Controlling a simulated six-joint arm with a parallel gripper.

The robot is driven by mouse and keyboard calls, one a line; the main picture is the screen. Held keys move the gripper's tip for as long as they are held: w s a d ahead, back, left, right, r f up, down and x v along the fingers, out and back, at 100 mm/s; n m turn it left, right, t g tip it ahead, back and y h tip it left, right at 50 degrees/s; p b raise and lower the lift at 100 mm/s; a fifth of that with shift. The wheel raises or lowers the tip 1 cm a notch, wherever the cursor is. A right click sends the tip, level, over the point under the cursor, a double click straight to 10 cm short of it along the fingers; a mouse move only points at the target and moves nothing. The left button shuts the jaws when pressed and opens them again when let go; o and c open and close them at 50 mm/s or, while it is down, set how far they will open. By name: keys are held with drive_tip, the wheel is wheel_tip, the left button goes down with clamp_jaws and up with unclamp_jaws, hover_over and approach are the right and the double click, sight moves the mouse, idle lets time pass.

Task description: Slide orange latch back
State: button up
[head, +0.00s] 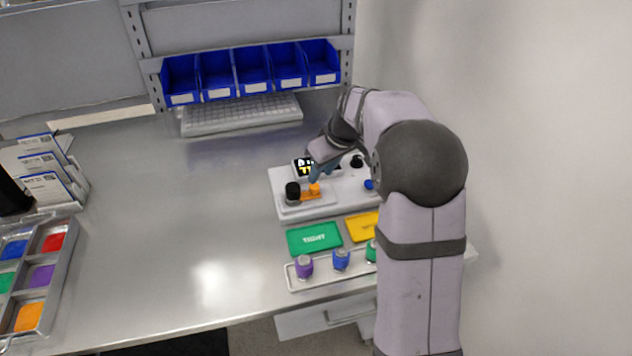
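The orange latch (309,194) lies on the left part of a white fixture (318,211) at the right of the table, beside a black knob (292,192). My gripper (314,178) points down right above the latch's raised orange tab, touching it or very close. The fingertips are small and partly covered by the gripper body, so I cannot tell whether they are open or shut on the tab.
A green card (314,239) and a yellow card (362,227) lie in front of the fixture. A white tray (292,282) holds purple, blue and green capped pieces. A keyboard (242,114) and blue bins (252,70) stand behind. The table's middle is clear.

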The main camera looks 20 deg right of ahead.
sight(316, 187)
drive_tip(key=shift+p+x, duration=1.1)
drive_tip(key=shift+x, duration=2.2)
